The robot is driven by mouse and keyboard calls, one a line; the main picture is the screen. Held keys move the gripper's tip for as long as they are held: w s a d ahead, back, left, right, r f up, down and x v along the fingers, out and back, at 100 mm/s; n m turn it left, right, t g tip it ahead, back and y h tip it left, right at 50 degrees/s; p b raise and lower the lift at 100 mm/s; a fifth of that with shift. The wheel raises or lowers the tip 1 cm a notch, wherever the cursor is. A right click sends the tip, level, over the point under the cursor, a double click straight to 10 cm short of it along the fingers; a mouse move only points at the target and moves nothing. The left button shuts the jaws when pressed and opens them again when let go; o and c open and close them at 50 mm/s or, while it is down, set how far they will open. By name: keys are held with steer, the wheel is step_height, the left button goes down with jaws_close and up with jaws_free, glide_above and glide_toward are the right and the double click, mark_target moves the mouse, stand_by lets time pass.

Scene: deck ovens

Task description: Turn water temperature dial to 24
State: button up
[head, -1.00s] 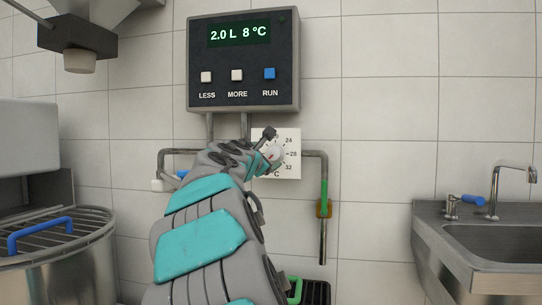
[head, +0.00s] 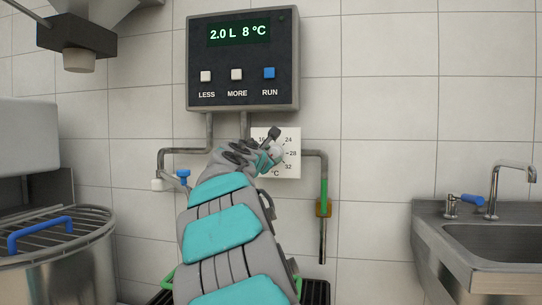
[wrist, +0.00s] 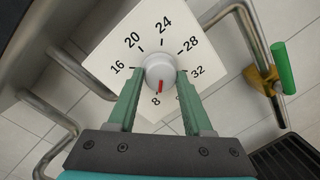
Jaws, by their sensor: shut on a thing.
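The water temperature dial is a round pale knob (wrist: 160,68) with a red pointer mark, on a white square scale plate (wrist: 118,50) that also shows in the head view (head: 291,165). The plate looks tilted in the wrist view. The red mark points at 8, on the side opposite 24. My gripper (wrist: 160,74) is shut on the knob, one green finger on each side. In the head view my gripper (head: 270,154) covers the left part of the plate. The control box display (head: 238,33) above reads 2.0 L 8 °C.
The control box (head: 243,80) has LESS, MORE and RUN buttons. Pipes (head: 316,153) run beside the plate, with a green-handled valve (head: 324,192) at right and a blue-handled one (head: 183,174) at left. A sink (head: 490,240) stands right, a caged bowl (head: 55,250) left.

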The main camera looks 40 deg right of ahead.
jaws_close()
